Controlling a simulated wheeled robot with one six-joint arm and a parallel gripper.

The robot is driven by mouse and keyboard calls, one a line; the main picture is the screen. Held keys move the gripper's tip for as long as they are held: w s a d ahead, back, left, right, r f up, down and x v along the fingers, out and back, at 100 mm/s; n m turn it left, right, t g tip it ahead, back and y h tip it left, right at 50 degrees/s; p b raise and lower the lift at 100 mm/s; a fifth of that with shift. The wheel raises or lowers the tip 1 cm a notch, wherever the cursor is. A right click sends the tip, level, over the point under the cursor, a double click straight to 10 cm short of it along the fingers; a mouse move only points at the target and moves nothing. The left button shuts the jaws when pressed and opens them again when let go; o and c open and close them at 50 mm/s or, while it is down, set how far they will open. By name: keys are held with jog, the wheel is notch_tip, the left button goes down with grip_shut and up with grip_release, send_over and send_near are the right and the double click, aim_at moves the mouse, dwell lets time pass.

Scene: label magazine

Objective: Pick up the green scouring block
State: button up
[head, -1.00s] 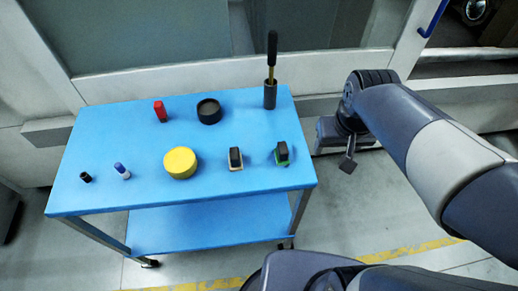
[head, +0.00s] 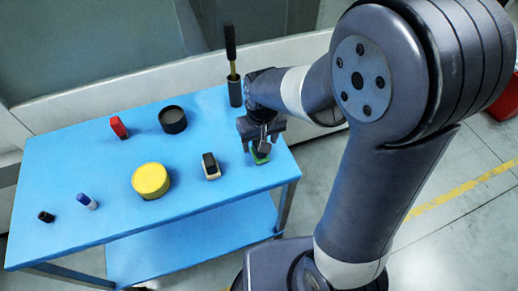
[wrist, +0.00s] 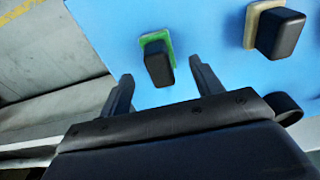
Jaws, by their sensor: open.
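The green scouring block (head: 261,158) lies on the blue table near its right edge; my gripper partly hides it in the head view. In the wrist view the block (wrist: 152,39) shows a green base with a black grip on top. My gripper (head: 258,146) is over the block in the head view. In the wrist view my gripper (wrist: 163,86) is open, its two fingers spread, with the black grip (wrist: 159,69) showing between and just beyond the fingertips. Nothing is held.
A similar block with a pale base (head: 211,167) stands to the left. A yellow round tin (head: 151,180), a black ring-shaped dish (head: 173,120), a red item (head: 119,127) and a dark holder with an upright tool (head: 235,93) share the blue table (head: 70,160). Small cylinders stand at the left.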

jog(key=shift+w+a+f, duration=0.1)
jog(key=shift+w+f, duration=0.05)
jog(key=shift+f, duration=0.9)
jog(key=shift+w+f, duration=0.15)
jog(key=shift+f, duration=0.85)
jog(key=shift+c, duration=0.5)
jog(key=c, duration=1)
notch_tip(320, 180, up, 10)
jog(key=shift+r, duration=0.1)
